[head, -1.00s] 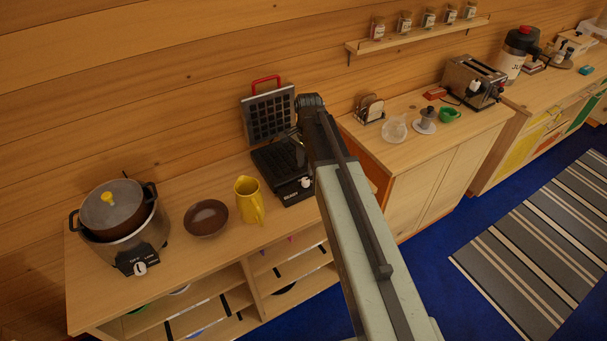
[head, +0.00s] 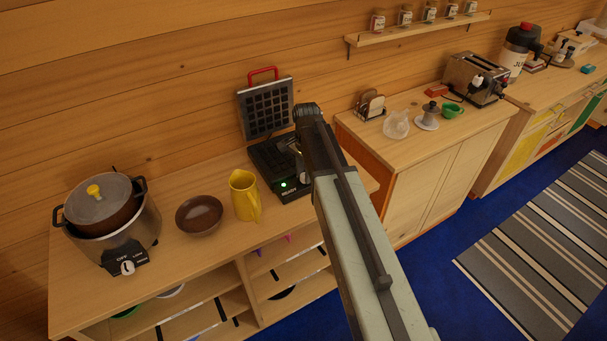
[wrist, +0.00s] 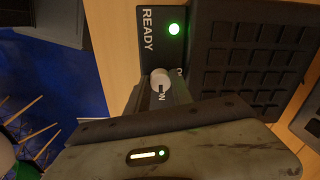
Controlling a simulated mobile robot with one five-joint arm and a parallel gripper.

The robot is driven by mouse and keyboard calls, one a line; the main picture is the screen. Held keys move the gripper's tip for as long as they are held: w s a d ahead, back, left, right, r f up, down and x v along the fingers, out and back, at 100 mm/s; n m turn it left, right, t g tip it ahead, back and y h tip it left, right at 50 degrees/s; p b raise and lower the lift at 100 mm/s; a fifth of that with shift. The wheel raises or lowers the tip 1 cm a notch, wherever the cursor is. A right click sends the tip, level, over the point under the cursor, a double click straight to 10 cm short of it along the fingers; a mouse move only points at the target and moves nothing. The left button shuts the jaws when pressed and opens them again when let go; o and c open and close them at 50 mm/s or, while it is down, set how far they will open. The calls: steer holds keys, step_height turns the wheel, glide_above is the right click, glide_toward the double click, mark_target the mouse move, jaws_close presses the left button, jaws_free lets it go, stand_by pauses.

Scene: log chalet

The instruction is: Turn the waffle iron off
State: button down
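The waffle iron (head: 266,157) stands on the wooden counter with its gridded lid (head: 266,108) raised and its red handle on top. Its front panel has a lit green light (head: 284,185) beside a pale round knob (head: 304,178), partly covered by my arm. In the wrist view the light (wrist: 174,29) is lit near the word READY, and the knob (wrist: 160,78) is close to the lettering ON. My gripper (wrist: 160,96) is right at the knob. Its fingertips are dark and mostly hidden, so I cannot tell whether they are open, shut or touching it.
A yellow jug (head: 243,196) stands just left of the iron, then a brown bowl (head: 199,215) and a cooker with a lidded pot (head: 103,203). A second cabinet (head: 415,165) is to the right, across a gap.

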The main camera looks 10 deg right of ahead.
steer(key=shift+n, duration=0.3)
steer(key=n, duration=0.3)
steer(key=shift+n, duration=0.3)
steer(key=n, duration=0.9)
steer(key=shift+d, duration=0.1)
steer(key=shift+n+g, duration=0.3)
steer(key=shift+n, duration=2)
steer(key=c, duration=1.4)
jaws_free()
